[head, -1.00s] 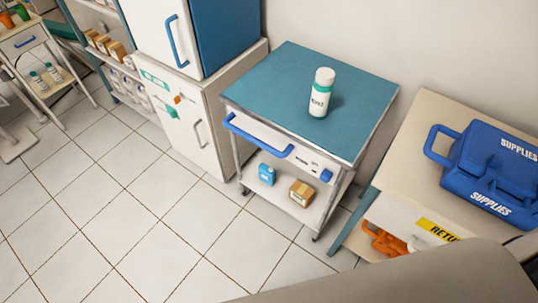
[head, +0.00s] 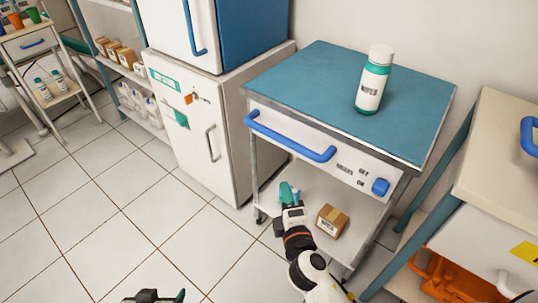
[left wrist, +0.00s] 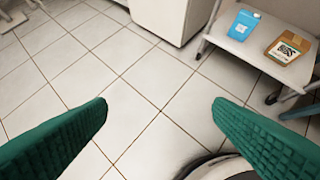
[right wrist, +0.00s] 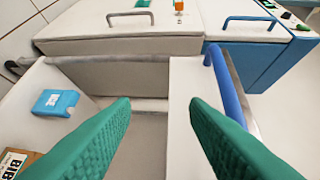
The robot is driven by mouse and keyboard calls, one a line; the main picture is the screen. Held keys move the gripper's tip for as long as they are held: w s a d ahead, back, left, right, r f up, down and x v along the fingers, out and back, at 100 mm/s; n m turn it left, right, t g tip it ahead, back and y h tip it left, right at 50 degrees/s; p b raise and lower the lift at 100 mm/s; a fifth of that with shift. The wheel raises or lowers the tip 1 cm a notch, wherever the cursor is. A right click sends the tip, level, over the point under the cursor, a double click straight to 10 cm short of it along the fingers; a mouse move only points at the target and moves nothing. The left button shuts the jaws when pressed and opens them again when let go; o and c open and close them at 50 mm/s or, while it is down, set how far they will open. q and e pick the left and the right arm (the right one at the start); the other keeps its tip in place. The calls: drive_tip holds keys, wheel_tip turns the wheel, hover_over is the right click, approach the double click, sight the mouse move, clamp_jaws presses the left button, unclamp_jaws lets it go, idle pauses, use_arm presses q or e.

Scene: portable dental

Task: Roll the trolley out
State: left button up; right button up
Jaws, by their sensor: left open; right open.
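The trolley (head: 330,100) has a blue-green top, a white front panel and a blue bar handle (head: 288,138) along that front. It stands against the wall on castors. Its handle also shows in the right wrist view (right wrist: 226,88), beyond and beside the right finger, not between the fingers. My right gripper (head: 290,193) is open and empty in front of the trolley, below the handle in the head view. My left gripper (head: 158,296) is open and empty, low over the floor left of the trolley. Its green fingers show bare tiles between them in the left wrist view (left wrist: 160,130).
A white cabinet (head: 190,130) is close on the left, a beige table (head: 500,150) on the right. The floor in front is clear.

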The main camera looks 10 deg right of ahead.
sight(280, 138)
drive_tip(key=w+r+t, duration=0.1)
drive_tip(key=w+r, duration=0.3)
drive_tip(key=r, duration=0.1)
drive_tip(key=w+d+r+n+t+h, duration=0.1)
drive_tip(key=r, duration=0.2)
drive_tip(key=shift+w+r+t+b, duration=0.25)
drive_tip(key=shift+w+t+b, duration=0.05)
drive_tip(key=shift+w+b, duration=0.1)
drive_tip(key=w, duration=0.5)
drive_tip(key=shift+w+d+r, duration=0.1)
drive_tip(key=shift+d+r, duration=0.1)
drive_tip(key=shift+r, duration=0.05)
use_arm(q)
drive_tip(key=shift+g+y, duration=0.3)
drive_tip(key=shift+g, duration=0.3)
drive_tip(key=s+a+r, duration=0.1)
drive_tip(key=s, duration=0.1)
drive_tip(key=s+a+r, duration=0.1)
drive_tip(key=r, duration=0.1)
drive_tip(key=shift+s+r, duration=0.1)
drive_tip(key=shift+s, duration=0.25)
use_arm(e)
drive_tip(key=shift+w, duration=0.35)
clamp_jaws()
